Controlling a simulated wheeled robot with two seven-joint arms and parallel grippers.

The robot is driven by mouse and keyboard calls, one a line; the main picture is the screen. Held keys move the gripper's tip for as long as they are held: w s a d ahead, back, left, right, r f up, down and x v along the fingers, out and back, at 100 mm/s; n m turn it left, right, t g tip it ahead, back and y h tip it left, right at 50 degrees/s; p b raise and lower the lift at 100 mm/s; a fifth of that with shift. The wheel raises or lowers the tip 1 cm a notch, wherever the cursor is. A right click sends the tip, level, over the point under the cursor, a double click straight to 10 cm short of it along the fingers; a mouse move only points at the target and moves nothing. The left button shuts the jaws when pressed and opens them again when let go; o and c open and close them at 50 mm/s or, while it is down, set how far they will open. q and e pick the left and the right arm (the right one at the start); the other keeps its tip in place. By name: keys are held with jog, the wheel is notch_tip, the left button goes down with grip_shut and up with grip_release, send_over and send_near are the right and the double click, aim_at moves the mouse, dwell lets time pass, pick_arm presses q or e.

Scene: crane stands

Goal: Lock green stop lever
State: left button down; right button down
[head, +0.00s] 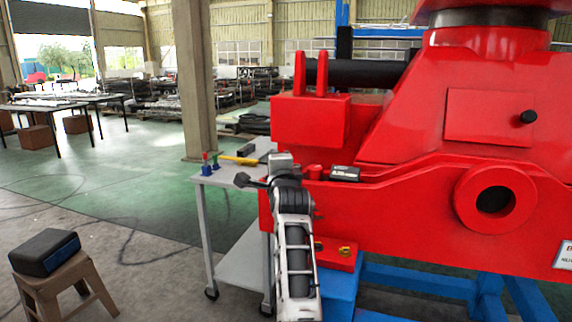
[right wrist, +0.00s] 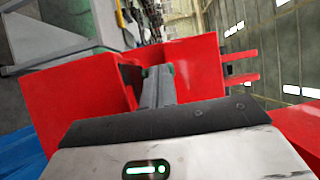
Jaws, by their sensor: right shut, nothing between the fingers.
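My right arm comes up from the bottom middle of the head view, and its wrist covers the left end of the red crane frame (head: 420,210). My right gripper (right wrist: 157,85) is shut and empty in the right wrist view. Its fingers reach between two red blocks of the frame (right wrist: 85,100). A small green patch (right wrist: 170,68) shows just past the fingertips; I cannot tell whether it is the green stop lever. In the head view the fingertips are hidden behind my wrist, and no green lever shows on the crane. My left gripper is out of view.
A grey cart (head: 232,180) stands left of the crane, with small red-and-green-topped blue items (head: 215,162) and a yellow-handled hammer (head: 240,159) on it. A stool (head: 62,285) carries a black box (head: 45,251). Blue supports (head: 420,281) stand under the crane.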

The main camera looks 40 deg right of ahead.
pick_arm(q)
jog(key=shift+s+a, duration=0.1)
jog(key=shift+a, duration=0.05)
pick_arm(e)
jog(key=shift+w+a, duration=0.1)
jog(key=shift+w, duration=0.15)
